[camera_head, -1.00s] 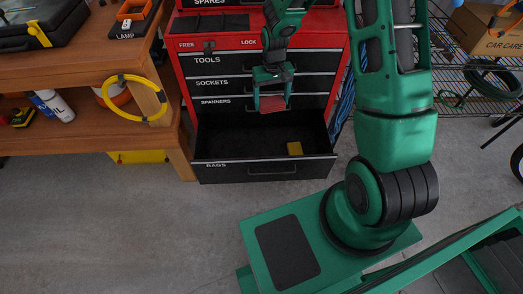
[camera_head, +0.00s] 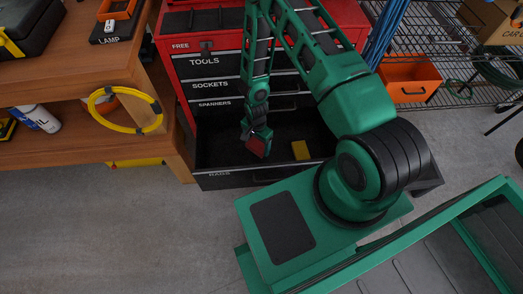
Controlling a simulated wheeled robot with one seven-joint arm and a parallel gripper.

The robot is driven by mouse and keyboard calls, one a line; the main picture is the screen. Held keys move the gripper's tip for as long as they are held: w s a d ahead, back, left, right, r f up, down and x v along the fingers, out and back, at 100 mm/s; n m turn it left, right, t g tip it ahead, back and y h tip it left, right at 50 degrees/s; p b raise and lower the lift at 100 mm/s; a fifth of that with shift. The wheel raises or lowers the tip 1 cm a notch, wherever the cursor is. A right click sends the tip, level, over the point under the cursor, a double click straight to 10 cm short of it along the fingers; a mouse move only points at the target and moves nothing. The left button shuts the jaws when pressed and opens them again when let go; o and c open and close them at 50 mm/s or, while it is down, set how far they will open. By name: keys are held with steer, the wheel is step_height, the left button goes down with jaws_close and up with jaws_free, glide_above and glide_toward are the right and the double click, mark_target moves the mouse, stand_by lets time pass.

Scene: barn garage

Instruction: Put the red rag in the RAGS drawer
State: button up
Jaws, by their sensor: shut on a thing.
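The red rag (camera_head: 258,147) is in my gripper (camera_head: 257,138), which is shut on it. My gripper points down and is over the open RAGS drawer (camera_head: 219,178), the bottom drawer of the red tool chest (camera_head: 177,48). The rag shows low over the drawer's opening; I cannot tell whether it touches the drawer floor. A yellow block-like item (camera_head: 300,150) lies in the drawer, to the right of the rag.
The TOOLS (camera_head: 205,62), SOCKETS and SPANNERS drawers above are shut. A wooden workbench (camera_head: 95,65) with a hanging yellow cable ring (camera_head: 126,131) stands at left. A wire rack with an orange bin (camera_head: 408,83) stands at right. Floor in front at left is clear.

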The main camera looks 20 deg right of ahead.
mark_target(258, 158)
steer(key=shift+d+f, duration=0.15)
steer(key=shift+f, duration=4.4)
steer(key=o, duration=1)
steer(key=shift+f, duration=0.1)
step_height(258, 158, up, 12)
steer(key=shift+r, duration=0.1)
